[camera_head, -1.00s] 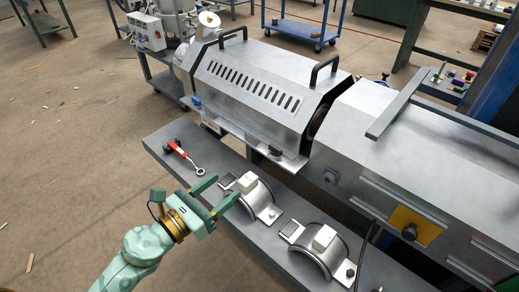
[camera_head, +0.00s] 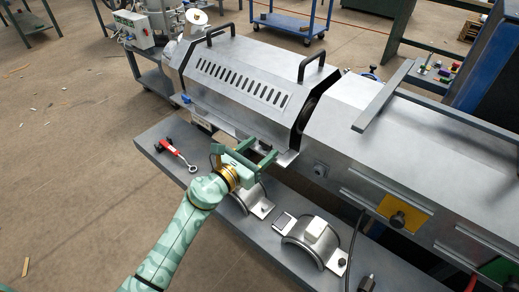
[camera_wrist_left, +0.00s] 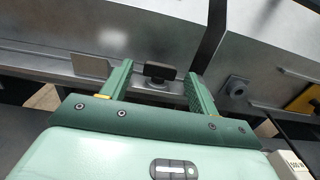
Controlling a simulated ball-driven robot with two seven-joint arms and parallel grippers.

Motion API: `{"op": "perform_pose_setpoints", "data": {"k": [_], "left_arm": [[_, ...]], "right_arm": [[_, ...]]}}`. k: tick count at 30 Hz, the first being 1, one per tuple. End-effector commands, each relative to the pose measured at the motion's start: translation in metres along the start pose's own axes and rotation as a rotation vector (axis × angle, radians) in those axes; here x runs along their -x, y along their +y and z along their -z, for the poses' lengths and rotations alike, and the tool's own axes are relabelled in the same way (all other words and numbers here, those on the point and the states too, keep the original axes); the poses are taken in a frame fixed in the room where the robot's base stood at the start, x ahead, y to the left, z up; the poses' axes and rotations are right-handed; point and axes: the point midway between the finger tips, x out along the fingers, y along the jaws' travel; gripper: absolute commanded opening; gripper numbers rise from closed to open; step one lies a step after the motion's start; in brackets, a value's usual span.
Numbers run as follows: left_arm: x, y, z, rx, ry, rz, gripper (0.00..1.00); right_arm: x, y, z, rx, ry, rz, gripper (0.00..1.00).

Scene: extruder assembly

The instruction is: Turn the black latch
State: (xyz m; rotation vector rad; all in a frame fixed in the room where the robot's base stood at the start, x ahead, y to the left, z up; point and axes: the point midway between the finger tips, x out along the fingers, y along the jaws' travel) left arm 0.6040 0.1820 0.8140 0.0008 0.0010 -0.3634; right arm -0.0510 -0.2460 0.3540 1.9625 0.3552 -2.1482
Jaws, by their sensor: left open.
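The black latch (camera_wrist_left: 160,71) sits on the lower edge of the slotted metal cover (camera_head: 240,85). In the left wrist view it lies between the two fingers of my left gripper (camera_wrist_left: 157,84), with a gap on each side. In the head view my left gripper (camera_head: 259,154) is open at the cover's lower front edge, and its fingers partly hide the latch (camera_head: 262,148). My right gripper is not in view.
A grey shelf (camera_head: 163,158) runs below the machine. On it lie a red-handled tool (camera_head: 175,152) and two curved metal clamps, one nearer (camera_head: 305,240) and one partly behind my gripper (camera_head: 262,207). A yellow plate with a knob (camera_head: 391,212) is on the right housing.

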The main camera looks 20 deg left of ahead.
Motion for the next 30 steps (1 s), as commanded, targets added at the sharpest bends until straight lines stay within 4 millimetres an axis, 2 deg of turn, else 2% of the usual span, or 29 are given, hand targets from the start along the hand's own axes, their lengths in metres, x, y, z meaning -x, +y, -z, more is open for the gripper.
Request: {"op": "perform_pose_setpoints", "data": {"k": [9,14,23,30], "left_arm": [[-0.003,0.000,0.000,0.001,0.000,0.000,0.60],[-0.003,0.000,0.000,0.001,0.000,0.000,0.15],[-0.003,0.001,0.002,-0.003,0.001,0.022,0.15],[-0.003,0.005,0.007,-0.004,0.005,0.139,0.15]], "right_arm": [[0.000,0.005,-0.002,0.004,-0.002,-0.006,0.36],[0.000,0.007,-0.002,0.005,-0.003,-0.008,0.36],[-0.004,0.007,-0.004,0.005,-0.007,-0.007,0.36],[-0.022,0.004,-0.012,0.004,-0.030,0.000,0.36]]}}
